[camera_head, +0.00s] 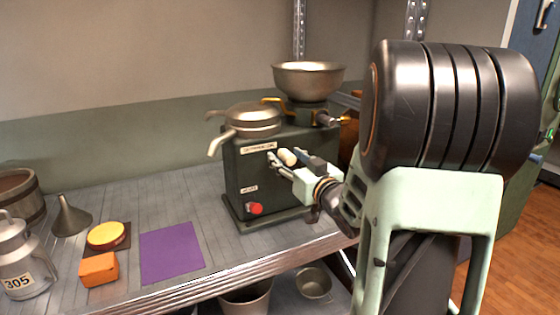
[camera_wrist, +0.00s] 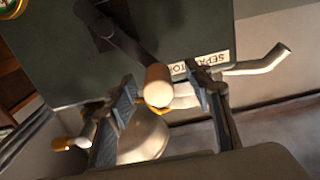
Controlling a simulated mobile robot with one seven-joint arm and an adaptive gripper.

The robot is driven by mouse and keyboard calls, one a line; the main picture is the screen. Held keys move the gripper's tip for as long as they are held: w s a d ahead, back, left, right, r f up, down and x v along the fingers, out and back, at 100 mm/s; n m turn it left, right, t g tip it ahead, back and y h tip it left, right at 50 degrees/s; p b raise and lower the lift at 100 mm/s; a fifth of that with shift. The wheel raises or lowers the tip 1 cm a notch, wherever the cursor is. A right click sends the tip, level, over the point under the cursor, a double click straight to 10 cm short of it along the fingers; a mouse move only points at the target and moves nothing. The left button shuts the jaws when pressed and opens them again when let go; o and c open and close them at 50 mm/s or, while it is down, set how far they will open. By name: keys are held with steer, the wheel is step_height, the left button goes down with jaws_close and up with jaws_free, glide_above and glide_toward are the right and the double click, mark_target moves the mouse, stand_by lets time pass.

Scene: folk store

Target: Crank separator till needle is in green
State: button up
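The separator (camera_head: 240,185) is a dark green box on the bench, with a metal bowl (camera_head: 308,82) and spouted pans (camera_head: 252,118) on top. Its crank handle (camera_head: 287,157) is a cream knob on the front face. In the wrist view the handle (camera_wrist: 158,86) sits at the end of a dark crank arm (camera_wrist: 122,36). My gripper (camera_head: 281,165) is at the handle. In the wrist view my gripper (camera_wrist: 160,76) is open, one finger on each side of the knob, with gaps visible. A brass-rimmed gauge (camera_wrist: 12,8) is cut off at the upper left; its needle cannot be read.
A red button (camera_head: 255,208) is low on the separator's front. A purple mat (camera_head: 171,252), orange block (camera_head: 99,268), yellow round item (camera_head: 107,234), funnel (camera_head: 70,217) and can (camera_head: 20,260) stand to the left. The bench's front edge (camera_head: 270,262) runs below the separator.

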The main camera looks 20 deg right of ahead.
steer(key=shift+s+d, duration=0.1)
steer(key=shift+s, duration=0.05)
stand_by(0.3)
steer(key=s, duration=0.8)
steer(key=shift+s, duration=0.4)
stand_by(0.4)
